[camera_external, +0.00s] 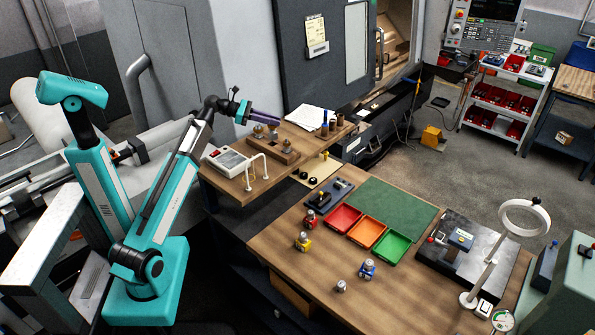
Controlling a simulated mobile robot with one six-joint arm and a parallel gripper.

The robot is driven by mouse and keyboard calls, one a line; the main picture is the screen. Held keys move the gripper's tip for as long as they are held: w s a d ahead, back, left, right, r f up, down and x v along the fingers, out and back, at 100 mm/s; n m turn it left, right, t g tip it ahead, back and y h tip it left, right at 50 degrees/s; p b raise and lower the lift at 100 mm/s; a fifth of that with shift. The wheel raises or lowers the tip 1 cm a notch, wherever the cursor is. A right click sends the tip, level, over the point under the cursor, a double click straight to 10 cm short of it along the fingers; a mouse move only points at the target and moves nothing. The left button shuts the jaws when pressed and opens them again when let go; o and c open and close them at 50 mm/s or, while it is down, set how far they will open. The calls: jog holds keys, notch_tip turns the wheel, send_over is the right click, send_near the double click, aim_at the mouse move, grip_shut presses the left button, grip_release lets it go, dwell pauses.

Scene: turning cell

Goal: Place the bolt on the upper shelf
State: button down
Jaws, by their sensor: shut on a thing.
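My gripper (264,115) is at the upper left, with its purple fingers pointing right and slightly down. It is above the upper shelf (222,188), a wooden surface beside the machine. The fingers are shut on a small piece, which I take to be the bolt; its shape is too small and covered to make out. I cannot tell whether it touches anything below.
The shelf holds a wooden block (270,149) with metal pieces, a white instrument (227,161), a small white frame (256,171) and papers (311,117). The lower bench has red (343,217), orange (366,232) and green (393,244) trays, several small pieces and a ring lamp (493,263).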

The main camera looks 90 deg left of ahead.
jog(key=s+a+n+y, duration=0.1)
jog(key=s+a, duration=0.2)
jog(key=s, duration=0.4)
jog(key=shift+s+f, duration=0.35)
notch_tip(320, 180, down, 6)
jog(key=p, duration=0.1)
jog(key=shift+f+p, duration=0.15)
jog(key=shift+p, duration=0.25)
jog(key=shift+f+p, duration=0.55)
jog(key=shift+f, duration=1.35)
jog(key=shift+f, duration=0.1)
jog(key=c, duration=1.7)
grip_release()
jog(key=shift+d, duration=0.1)
